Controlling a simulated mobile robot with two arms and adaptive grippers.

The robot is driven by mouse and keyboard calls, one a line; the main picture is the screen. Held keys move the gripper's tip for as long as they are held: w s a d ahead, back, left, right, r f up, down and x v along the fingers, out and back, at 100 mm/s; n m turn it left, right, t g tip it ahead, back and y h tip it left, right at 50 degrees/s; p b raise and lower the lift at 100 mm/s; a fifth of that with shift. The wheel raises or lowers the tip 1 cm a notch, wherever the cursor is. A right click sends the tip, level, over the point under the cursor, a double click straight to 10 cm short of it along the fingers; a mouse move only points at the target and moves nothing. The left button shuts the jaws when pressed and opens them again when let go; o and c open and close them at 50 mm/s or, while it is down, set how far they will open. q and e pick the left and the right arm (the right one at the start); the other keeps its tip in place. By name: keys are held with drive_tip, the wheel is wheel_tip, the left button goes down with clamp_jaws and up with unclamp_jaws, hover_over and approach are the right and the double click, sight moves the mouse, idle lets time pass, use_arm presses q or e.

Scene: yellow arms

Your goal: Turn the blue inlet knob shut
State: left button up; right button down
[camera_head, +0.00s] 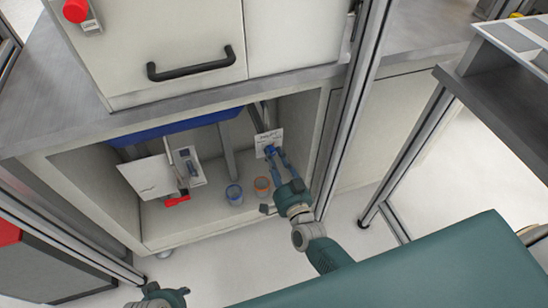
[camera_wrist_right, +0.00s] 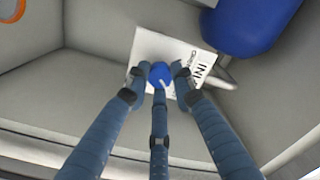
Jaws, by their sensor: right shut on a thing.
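The blue inlet knob (camera_wrist_right: 160,73) is in front of a white label plate (camera_wrist_right: 150,45) with dark lettering, partly readable as "INL". In the head view the plate (camera_head: 267,141) hangs at the right side of the open cabinet bay. My right gripper (camera_head: 275,156) reaches into the bay, and its fingers are at the knob. In the right wrist view my right gripper (camera_wrist_right: 158,78) is shut around the knob, with a finger on each side and one below.
A second white plate (camera_head: 149,177) hangs at the left of the bay, near a red handle (camera_head: 177,201). A blue-rimmed cup (camera_head: 234,194) and an orange-rimmed cup (camera_head: 262,186) stand on the bay floor. A blue tank (camera_head: 180,126) is above. A metal post (camera_head: 352,120) stands right of the bay.

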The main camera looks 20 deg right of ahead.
use_arm(q)
drive_tip(key=shift+s+r, duration=0.1)
drive_tip(key=shift+s, duration=0.05)
use_arm(e)
drive_tip(key=shift+w+r+m, duration=0.1)
drive_tip(key=shift+r+m, duration=0.05)
drive_tip(key=shift+m, duration=0.15)
drive_tip(key=c, duration=1.5)
unclamp_jaws()
drive_tip(key=shift+d, duration=0.1)
drive_tip(key=shift+o, duration=0.2)
use_arm(q)
drive_tip(key=shift+s+a+f, duration=0.15)
drive_tip(key=shift+s+f, duration=0.05)
drive_tip(key=shift+w+r, duration=0.1)
drive_tip(key=shift+w, duration=0.05)
use_arm(e)
drive_tip(key=s, duration=1.2)
drive_tip(key=shift+d, duration=0.15)
